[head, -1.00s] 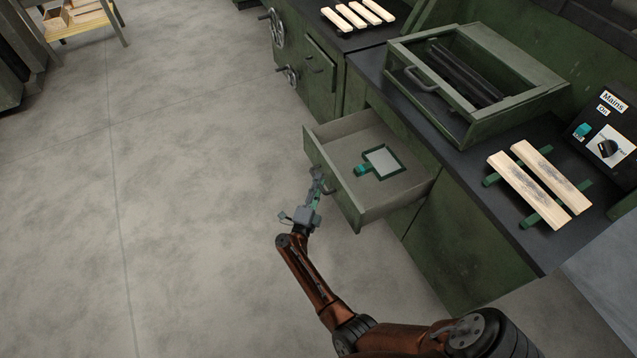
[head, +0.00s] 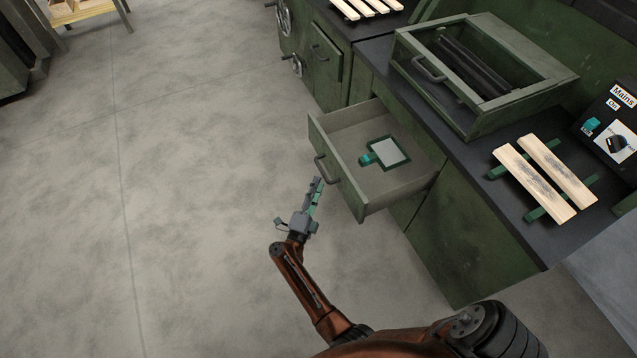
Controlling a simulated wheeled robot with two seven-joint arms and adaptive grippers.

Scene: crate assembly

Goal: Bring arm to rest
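My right gripper (head: 314,193) is in the lower middle of the head view, in front of the open drawer (head: 338,172). It is apart from the drawer's handle (head: 326,170), just to its lower left, and I see nothing held in it. Its fingers look close together, but I cannot tell whether they are fully shut. My copper-coloured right arm comes in from the bottom right. My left gripper is not in view.
The pulled-out drawer holds a flat green-framed item (head: 390,150) with a teal part. On the dark bench are a green glass-topped case (head: 480,75), wooden slats (head: 545,178) on green bars, and a "Mains" switch box (head: 612,130). The floor (head: 180,220) at left is clear.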

